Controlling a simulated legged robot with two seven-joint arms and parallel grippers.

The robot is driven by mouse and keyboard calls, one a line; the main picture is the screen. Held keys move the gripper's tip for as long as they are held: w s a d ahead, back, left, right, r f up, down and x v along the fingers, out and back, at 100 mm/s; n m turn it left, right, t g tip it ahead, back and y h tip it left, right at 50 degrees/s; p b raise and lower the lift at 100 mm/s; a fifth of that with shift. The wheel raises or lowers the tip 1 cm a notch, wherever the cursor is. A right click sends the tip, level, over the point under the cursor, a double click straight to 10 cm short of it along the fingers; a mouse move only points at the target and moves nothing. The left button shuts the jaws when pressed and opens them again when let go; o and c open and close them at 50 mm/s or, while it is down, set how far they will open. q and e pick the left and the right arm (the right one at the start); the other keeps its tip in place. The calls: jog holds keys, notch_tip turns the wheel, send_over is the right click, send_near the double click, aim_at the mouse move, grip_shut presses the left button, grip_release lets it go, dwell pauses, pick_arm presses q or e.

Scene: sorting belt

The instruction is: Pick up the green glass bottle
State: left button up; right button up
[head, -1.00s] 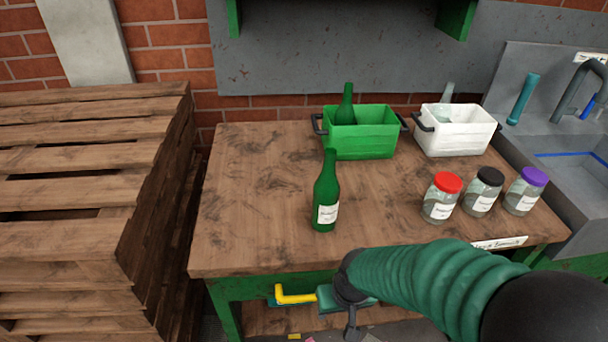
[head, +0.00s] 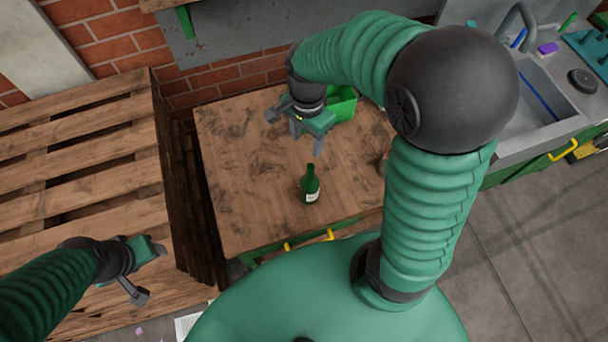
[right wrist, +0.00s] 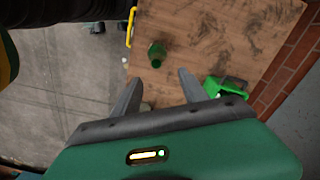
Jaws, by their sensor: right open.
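The green glass bottle (head: 310,186) stands upright on the wooden table (head: 240,170), its pale label facing me. My right gripper (head: 295,133) is open and empty above the table, on the far side of the bottle in the head view. In the right wrist view the bottle (right wrist: 156,55) shows from above, just beyond and roughly between the two spread fingers (right wrist: 159,78), apart from both. My left gripper (head: 150,272) is open and empty over the pallet stack at the lower left.
The green crate (head: 342,104) stands at the back of the table, partly hidden by my right arm. A pallet stack (head: 80,130) is on the left and a sink (head: 535,95) on the right. My right arm hides most of the table's right side.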

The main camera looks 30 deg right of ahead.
aim_at(311, 166)
jog(key=f, duration=0.3)
jog(key=d+f, duration=0.1)
jog(key=f, duration=0.4)
jog(key=shift+s+d+f, duration=0.2)
jog(key=shift+s+f, duration=0.1)
jog(key=shift+f, duration=0.1)
jog(key=f, duration=0.2)
jog(key=f+p, duration=0.2)
jog(key=f, duration=0.1)
jog(key=shift+s+a+f, duration=0.2)
jog(key=shift+a+f, duration=0.1)
jog(key=shift+a, duration=0.05)
jog(key=shift+f, duration=0.25)
jog(key=shift+w+d+f, duration=0.1)
jog(key=shift+d, duration=0.3)
jog(key=c, duration=0.9)
grip_shut()
pick_arm(q)
jog(key=shift+s+d+r, duration=0.1)
jog(key=shift+d+r, duration=0.05)
jog(key=shift+r, duration=0.35)
jog(key=shift+s+d+r, duration=0.1)
jog(key=shift+d+r, duration=0.05)
jog(key=shift+r, duration=0.35)
pick_arm(e)
jog(key=shift+a, duration=0.25)
